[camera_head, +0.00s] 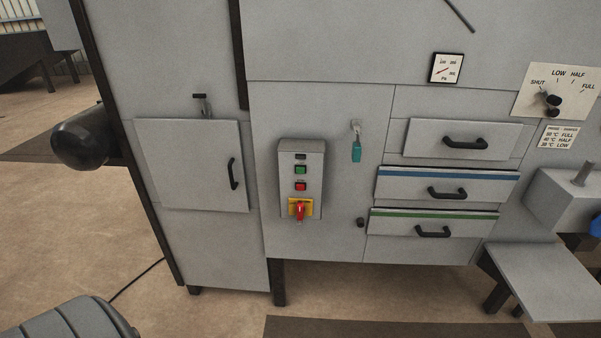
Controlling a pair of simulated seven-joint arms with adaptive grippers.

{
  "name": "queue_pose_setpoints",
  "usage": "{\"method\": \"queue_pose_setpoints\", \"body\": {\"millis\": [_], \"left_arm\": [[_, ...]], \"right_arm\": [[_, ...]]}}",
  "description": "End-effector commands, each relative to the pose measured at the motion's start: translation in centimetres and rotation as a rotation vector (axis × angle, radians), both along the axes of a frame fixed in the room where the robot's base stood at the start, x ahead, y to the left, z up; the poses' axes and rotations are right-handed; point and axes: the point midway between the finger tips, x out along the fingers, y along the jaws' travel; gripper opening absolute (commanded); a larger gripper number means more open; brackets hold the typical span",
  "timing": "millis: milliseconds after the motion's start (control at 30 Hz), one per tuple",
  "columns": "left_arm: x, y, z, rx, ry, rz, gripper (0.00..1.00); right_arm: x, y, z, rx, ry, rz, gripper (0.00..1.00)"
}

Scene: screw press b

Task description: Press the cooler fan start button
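A grey control box (301,180) is mounted on the front of the grey machine, left of centre. It carries a green button (300,170) near the top and a red button (300,186) just below it. A small dark label (300,157) sits above the green button, too small to read, so I cannot tell whether the green button is the cooler fan start. A red rotary switch (300,211) on a yellow plate is at the bottom of the box. Neither of my grippers is in view, and nothing covers the box.
A cabinet door (192,165) is left of the box. A key with a teal tag (356,151) hangs to its right. Drawers (447,188), a gauge (446,68) and a dial (551,103) are further right. A ribbed grey object (70,320) is at lower left.

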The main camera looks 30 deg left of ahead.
Motion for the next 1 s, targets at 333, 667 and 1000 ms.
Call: {"method": "queue_pose_setpoints", "body": {"millis": [333, 667, 1000], "left_arm": [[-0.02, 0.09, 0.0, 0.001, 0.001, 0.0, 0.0], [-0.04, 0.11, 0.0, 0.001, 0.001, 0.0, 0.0], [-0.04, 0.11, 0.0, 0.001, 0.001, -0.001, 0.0]], "right_arm": [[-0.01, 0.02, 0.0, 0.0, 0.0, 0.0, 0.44], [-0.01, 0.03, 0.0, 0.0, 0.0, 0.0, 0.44], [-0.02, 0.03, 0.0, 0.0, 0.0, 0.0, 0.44]]}}
